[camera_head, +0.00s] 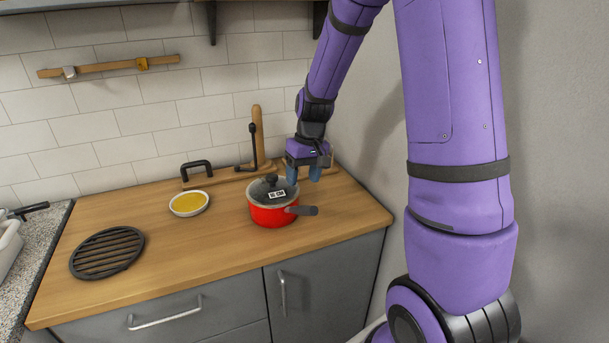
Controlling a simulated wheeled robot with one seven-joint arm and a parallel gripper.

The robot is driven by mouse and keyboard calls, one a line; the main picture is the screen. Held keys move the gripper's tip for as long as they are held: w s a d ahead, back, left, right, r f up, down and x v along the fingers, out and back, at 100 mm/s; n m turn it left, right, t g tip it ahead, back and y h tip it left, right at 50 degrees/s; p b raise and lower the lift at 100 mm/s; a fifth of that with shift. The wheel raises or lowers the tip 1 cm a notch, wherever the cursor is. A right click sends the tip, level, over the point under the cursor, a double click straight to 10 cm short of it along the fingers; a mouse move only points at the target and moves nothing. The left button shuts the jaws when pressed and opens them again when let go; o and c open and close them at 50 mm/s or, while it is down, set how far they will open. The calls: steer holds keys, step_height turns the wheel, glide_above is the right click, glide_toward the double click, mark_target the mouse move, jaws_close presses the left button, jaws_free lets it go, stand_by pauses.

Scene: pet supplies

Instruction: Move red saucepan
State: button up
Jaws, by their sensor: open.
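The red saucepan (272,215) stands upright on the wooden counter, right of the middle. It has a dark lid with a black knob and a white label, and its dark handle (303,210) points right. My gripper (303,177) hangs at the end of my purple arm, just behind and to the right of the lid. Its two blue fingers point down and are apart, with nothing seen between them. I cannot tell whether the left finger touches the pan's rim.
A bowl of yellow contents (189,204) stands left of the pan. A round black trivet (107,252) lies farther left. A wooden stand with black handles (255,140) is behind, by the tiled wall. Bare counter (180,250) lies in front; a grey wall closes the right side.

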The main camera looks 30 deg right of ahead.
mark_target(297, 210)
steer(key=f, duration=0.3)
steer(key=a+f, duration=0.1)
steer(key=f, duration=0.6)
steer(key=shift+a+f, duration=0.35)
steer(key=shift+a, duration=0.05)
steer(key=shift+c, duration=0.2)
steer(key=shift+w, duration=0.1)
jaws_close()
